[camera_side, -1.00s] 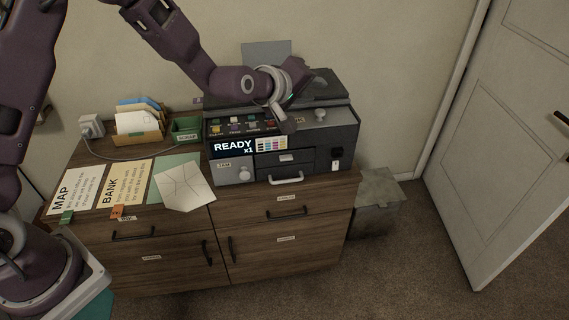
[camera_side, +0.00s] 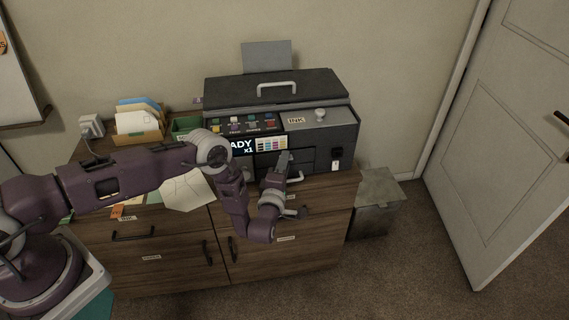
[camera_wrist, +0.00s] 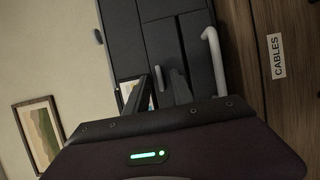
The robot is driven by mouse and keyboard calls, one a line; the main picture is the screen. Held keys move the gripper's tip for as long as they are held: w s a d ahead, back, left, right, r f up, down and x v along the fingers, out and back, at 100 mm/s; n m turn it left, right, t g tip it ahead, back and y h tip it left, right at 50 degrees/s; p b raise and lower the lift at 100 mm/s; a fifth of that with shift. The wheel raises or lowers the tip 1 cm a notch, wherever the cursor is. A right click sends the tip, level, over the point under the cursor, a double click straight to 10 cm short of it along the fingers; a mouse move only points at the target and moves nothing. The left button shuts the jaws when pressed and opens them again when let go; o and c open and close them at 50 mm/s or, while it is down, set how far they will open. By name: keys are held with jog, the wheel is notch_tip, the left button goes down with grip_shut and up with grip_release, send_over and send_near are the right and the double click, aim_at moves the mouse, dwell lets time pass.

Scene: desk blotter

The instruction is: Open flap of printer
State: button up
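The dark grey printer (camera_side: 335,140) stands on the wooden cabinet at the wall. Its front has a display, a colour swatch panel (camera_side: 271,144) and compartment fronts. The lower left front is hidden behind my arm. The lid on top with its pale handle (camera_side: 277,87) is down. My gripper (camera_side: 284,160) is close in front of the middle of the printer's front. Its fingers look apart with nothing held, and they also show in the wrist view (camera_wrist: 168,84). Whether they touch the front I cannot tell. The pale tray handle (camera_wrist: 214,60) is beside them in the wrist view.
The cabinet (camera_side: 175,270) has several drawers with dark handles. A file holder (camera_side: 138,125) and a green box (camera_side: 186,127) stand left of the printer. A metal bin (camera_side: 377,208) is right of the cabinet. The open floor (camera_side: 425,265) is clear.

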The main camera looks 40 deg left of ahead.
jog(key=shift+w, duration=0.15)
jog(key=shift+c, duration=0.2)
grip_shut()
jog(key=shift+s+d+f+m+t+y, duration=0.2)
jog(key=shift+f+m+t, duration=0.2)
jog(key=shift+t, duration=0.3)
jog(key=shift+s+d+f+m+t+y, duration=0.15)
jog(key=shift+f+m+t+y, duration=0.2)
jog(key=shift+t, duration=0.35)
jog(key=shift+r, duration=0.1)
